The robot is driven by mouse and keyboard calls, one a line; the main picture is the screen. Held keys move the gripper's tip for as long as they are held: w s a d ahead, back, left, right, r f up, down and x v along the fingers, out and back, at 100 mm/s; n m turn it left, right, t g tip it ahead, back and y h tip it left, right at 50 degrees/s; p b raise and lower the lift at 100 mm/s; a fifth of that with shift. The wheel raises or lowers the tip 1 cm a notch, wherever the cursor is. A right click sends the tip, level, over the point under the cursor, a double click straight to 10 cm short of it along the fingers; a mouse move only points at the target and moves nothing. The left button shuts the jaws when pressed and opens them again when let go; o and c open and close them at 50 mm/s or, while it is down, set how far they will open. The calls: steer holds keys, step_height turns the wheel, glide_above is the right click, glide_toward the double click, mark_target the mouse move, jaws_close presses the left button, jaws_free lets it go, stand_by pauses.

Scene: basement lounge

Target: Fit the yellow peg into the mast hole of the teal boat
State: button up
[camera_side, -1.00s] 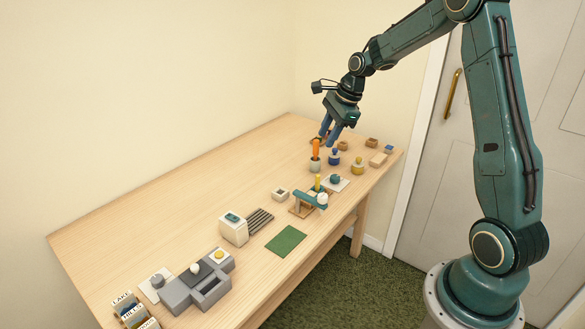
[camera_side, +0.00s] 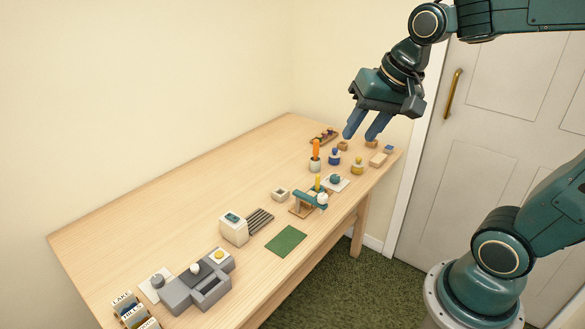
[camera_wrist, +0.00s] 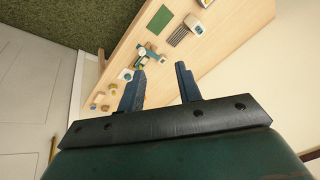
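The teal boat (camera_side: 306,196) sits on a wooden cradle (camera_side: 301,209) near the front edge of the table; it also shows in the wrist view (camera_wrist: 149,53). The yellow peg (camera_side: 317,182) stands upright at the boat, its lower end hidden, so I cannot tell how deep it sits. A white round thing (camera_side: 322,198) is at the boat's near end. My gripper (camera_side: 359,137) is open and empty, raised above the far right end of the table, well away from boat and peg. Its two separated fingers also show in the wrist view (camera_wrist: 160,68).
An orange-topped item in a pale pot (camera_side: 315,163) stands behind the boat. Blue (camera_side: 335,157) and yellow (camera_side: 357,165) knobbed pieces and small blocks lie at right. A dark rack (camera_side: 323,136) is at the back. A green mat (camera_side: 286,240) lies in front. The left rear table is clear.

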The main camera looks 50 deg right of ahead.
steer(key=s+a+f+n, duration=0.1)
steer(key=s+a+n, duration=0.1)
steer(key=s+n, duration=0.5)
steer(key=s, duration=0.2)
steer(key=shift+s+a+t, duration=0.3)
steer(key=shift+s+t, duration=0.05)
steer(key=shift+t, duration=0.05)
stand_by(0.7)
